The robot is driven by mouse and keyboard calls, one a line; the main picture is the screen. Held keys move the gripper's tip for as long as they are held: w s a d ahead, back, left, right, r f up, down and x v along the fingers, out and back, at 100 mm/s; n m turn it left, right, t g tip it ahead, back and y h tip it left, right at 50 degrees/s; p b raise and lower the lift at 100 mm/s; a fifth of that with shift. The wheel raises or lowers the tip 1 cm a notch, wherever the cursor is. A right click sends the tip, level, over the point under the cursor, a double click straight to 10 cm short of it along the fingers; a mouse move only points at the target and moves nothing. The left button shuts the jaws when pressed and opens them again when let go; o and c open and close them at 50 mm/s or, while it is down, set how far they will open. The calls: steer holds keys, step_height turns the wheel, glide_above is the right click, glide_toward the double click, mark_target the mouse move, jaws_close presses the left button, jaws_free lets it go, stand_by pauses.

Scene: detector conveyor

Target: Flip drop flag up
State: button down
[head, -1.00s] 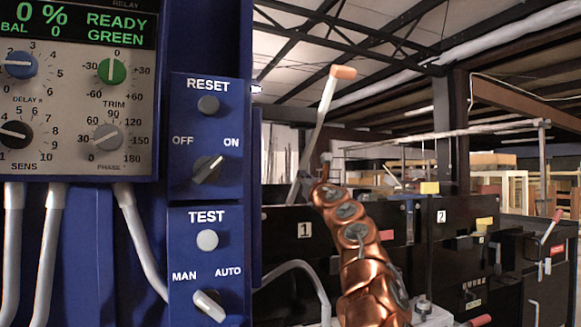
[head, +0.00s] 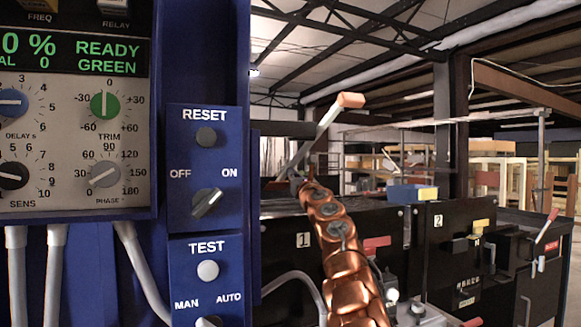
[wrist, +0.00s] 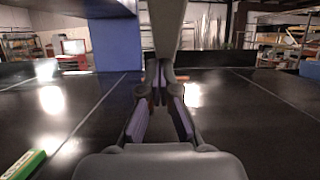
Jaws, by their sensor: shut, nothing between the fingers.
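A long pale bar with an orange tip (head: 347,101), which looks like the drop flag, slants up to the right in the head view, behind the blue control panel. Its lower end is near the end of my copper-coloured arm, and contact there cannot be told. In the wrist view my gripper (wrist: 160,73) is shut with nothing held, above a dark glossy surface (wrist: 240,120). A pale tapered bar (wrist: 165,30) stands just ahead of the fingertips; I cannot tell if they touch it. The gripper's fingers are too small to make out in the head view.
The blue control panel (head: 205,150) with knobs and a READY GREEN display fills the left. Black machine units marked 1 and 2 stand right, with a blue bin (head: 411,193) on top. A green block (wrist: 24,164) lies lower left in the wrist view.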

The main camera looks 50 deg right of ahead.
steer(key=shift+w+d+r+p, duration=0.2)
steer(key=shift+w+d+p, duration=0.1)
steer(key=shift+w+p, duration=0.3)
steer(key=shift+w, duration=0.1)
